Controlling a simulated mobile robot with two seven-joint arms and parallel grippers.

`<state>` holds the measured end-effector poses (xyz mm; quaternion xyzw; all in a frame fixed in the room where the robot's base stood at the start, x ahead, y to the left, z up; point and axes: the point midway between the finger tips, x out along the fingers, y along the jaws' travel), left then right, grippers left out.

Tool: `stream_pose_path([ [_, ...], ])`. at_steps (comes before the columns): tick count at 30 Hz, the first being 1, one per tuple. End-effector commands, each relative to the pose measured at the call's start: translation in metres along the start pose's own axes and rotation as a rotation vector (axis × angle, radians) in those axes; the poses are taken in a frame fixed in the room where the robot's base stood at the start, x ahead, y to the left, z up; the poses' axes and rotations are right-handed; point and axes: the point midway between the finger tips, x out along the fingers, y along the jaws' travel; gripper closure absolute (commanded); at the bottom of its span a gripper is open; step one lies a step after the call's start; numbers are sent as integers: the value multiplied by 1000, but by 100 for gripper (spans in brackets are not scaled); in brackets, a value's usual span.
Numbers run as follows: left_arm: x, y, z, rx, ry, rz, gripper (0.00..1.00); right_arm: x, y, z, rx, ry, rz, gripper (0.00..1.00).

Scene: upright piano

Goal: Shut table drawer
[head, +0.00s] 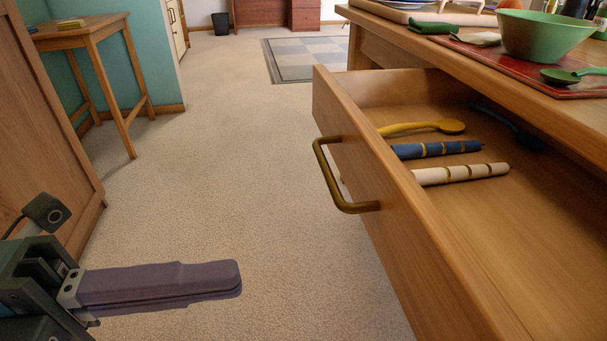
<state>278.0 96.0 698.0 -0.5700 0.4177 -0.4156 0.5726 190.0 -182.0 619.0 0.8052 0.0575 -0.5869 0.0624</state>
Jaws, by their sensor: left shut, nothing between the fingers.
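The table drawer (389,196) is pulled well out of the wooden table (386,50) at the right. Its brass-coloured handle (329,183) is on the front panel, which faces left. Inside lie a yellow spoon (423,127), a dark spoon (507,124), a blue banded roll (436,149) and a cream banded roll (460,174). My left gripper (240,279) is at the lower left, its purple fingers shut and empty, pointing right. It is apart from the drawer, left of the front panel and lower in the picture than the handle. My right gripper is not in view.
On the tabletop are a green bowl (541,35), a green ladle (569,75), a red mat (507,62) and folded cloths. A small side table (88,34) and a brown wooden panel (40,125) stand at the left. Carpet (225,150) between them and the drawer is clear.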

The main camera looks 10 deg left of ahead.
Motion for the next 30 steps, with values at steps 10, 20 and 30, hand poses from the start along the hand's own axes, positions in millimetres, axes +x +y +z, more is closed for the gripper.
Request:
stream_pose_path([
  [10, 73, -2, 1, 3, -2, -9, 100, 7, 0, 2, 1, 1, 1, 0],
  [20, 122, -2, 1, 0, -3, -6, 100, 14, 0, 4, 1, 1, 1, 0],
  [30, 129, -2, 1, -1, -4, -3, 100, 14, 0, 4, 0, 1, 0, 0],
])
